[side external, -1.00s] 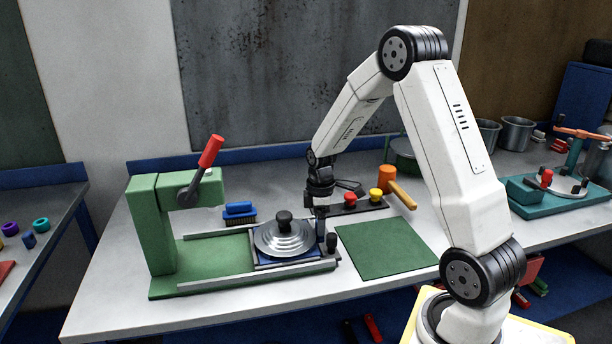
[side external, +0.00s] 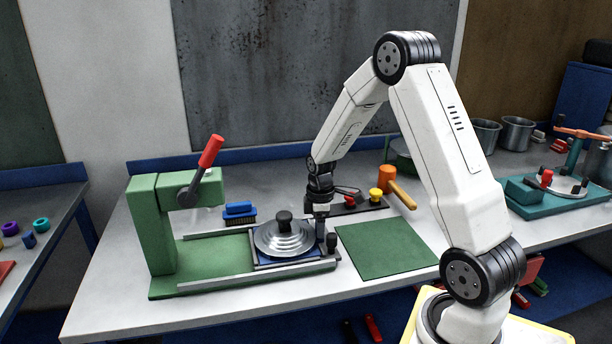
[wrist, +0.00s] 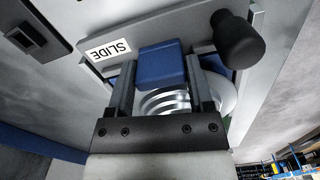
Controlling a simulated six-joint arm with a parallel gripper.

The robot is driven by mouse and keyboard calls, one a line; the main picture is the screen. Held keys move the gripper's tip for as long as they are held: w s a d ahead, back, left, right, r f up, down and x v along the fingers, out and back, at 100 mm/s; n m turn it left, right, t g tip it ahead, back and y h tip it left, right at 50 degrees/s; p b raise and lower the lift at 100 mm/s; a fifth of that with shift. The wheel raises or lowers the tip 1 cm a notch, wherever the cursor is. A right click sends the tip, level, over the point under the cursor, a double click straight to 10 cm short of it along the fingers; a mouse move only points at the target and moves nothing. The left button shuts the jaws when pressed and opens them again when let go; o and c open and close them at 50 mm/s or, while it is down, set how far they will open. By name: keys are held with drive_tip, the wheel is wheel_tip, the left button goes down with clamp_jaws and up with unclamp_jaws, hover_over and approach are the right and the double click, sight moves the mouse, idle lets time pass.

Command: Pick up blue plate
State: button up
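The blue plate (side external: 300,261) lies between the rails of the green fixture, under a silver stepped disc (side external: 284,239) with a black knob. In the wrist view, an upright blue block (wrist: 162,66) stands between the two fingers of my gripper (wrist: 160,75). The fingers are apart, one on each side of the block; I cannot tell whether they touch it. The disc shows behind and below it. In the side view, my gripper (side external: 320,232) points down at the right end of the plate, and its fingertips are small there.
The green press (side external: 150,225) with a red-handled lever stands left. A blue brush (side external: 239,212) lies behind the fixture. A green mat (side external: 385,249) lies clear at right.

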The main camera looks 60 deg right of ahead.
clamp_jaws()
drive_tip(key=shift+r, duration=0.15)
drive_tip(key=shift+r, duration=1.85)
